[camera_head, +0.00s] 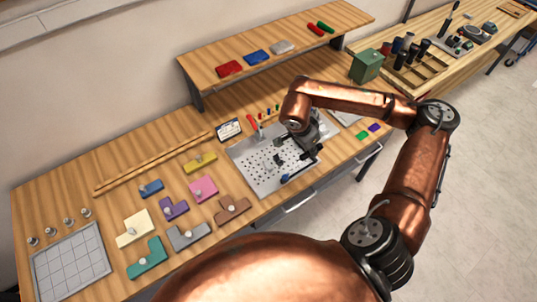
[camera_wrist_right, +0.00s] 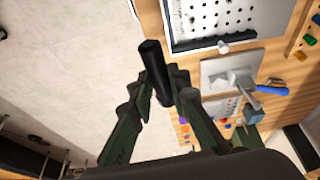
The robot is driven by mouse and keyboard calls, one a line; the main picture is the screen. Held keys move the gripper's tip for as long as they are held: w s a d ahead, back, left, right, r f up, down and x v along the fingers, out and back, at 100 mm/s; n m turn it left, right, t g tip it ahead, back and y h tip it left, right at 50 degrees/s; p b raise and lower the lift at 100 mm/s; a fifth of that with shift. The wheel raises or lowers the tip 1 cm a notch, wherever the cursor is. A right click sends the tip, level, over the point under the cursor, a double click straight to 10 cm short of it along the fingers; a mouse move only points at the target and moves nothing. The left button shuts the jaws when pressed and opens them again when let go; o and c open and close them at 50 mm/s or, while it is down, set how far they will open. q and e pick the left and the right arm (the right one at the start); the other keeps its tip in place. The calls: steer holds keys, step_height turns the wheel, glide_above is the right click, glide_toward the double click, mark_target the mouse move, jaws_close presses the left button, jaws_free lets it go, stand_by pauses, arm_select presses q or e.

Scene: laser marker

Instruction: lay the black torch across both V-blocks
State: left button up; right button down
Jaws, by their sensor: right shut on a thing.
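The black torch (camera_wrist_right: 153,68) is a dark cylinder between the two fingers of my right gripper (camera_wrist_right: 160,108) in the right wrist view. The gripper is shut on it, and its free end sticks out past the fingertips. In the head view my right gripper (camera_head: 308,155) is over the right part of the perforated metal plate (camera_head: 250,160); the torch is hard to make out there. Small dark fixtures (camera_head: 278,160) stand on the plate. I cannot tell for certain which parts are the V-blocks. My left gripper is not in view.
A raised shelf (camera_head: 340,20) runs behind the plate. Several coloured blocks, such as the pink one (camera_head: 203,188), lie left of it. A green box (camera_head: 366,65) and a tray of dark cylinders (camera_head: 415,72) stand to the right. A blue-handled fixture (camera_wrist_right: 272,90) shows in the wrist view.

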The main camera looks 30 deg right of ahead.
steer(key=shift+w+a+r, duration=0.1)
steer(key=shift+w, duration=0.25)
steer(key=w+a+f+p, duration=0.1)
steer(key=w+a+f, duration=0.4)
steer(key=w+f, duration=0.1)
steer(key=w+a+f+p, duration=0.1)
steer(key=w+a+f, duration=0.2)
steer(key=w, duration=0.1)
steer(key=shift+a+f+p, duration=0.3)
steer(key=shift+f, duration=1.55)
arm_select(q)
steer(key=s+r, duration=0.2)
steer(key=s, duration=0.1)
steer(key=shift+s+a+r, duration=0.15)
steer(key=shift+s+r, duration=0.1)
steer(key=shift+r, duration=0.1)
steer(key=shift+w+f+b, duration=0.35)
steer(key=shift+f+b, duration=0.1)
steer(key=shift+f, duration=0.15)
arm_select(e)
steer(key=shift+f, duration=0.65)
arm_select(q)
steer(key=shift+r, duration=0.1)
arm_select(e)
steer(key=c, duration=1.8)
jaws_free()
steer(key=shift+r, duration=0.1)
